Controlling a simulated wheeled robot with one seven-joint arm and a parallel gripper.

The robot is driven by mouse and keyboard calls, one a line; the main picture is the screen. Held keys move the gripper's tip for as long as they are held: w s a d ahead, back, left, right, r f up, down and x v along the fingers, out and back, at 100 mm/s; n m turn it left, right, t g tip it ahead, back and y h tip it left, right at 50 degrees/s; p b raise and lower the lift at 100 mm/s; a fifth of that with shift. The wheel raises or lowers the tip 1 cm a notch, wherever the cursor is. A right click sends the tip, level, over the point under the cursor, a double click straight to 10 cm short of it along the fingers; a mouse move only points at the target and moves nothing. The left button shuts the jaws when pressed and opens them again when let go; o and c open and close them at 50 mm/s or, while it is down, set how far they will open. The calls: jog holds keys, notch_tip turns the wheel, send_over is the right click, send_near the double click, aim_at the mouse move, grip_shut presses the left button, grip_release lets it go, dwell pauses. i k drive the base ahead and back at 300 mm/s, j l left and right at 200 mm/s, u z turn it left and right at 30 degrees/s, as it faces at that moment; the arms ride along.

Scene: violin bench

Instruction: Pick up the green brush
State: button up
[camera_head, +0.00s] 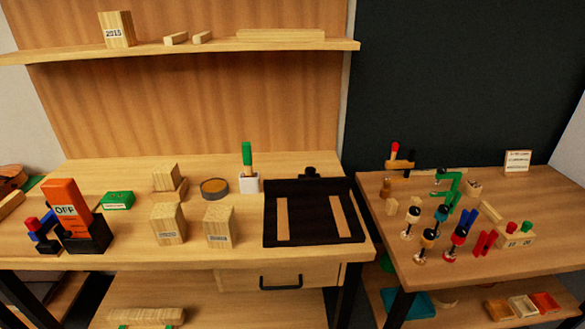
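The green brush (247,154) stands upright in a small white holder (248,183) on the wooden bench. Its green part points up, with a tan part below it; its lower end is hidden inside the holder. The holder stands near the back of the bench, left of a black tray and right of a round grey dish. My gripper is not seen in the head view.
The black tray (313,237) holds two wooden strips. The round dish (214,188), wooden blocks (219,228) and an orange "OFF" sign (66,203) stand to the left. A shelf (200,51) hangs above. A second table (430,269) at right carries several clamps.

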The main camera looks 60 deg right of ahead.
aim_at(246, 147)
jog(key=z, duration=1.7)
jog(key=i+l+u, duration=0.5)
jog(key=u, duration=0.2)
jog(key=i+l+u, duration=0.15)
jog(key=l+u, duration=0.2)
jog(key=l, duration=0.15)
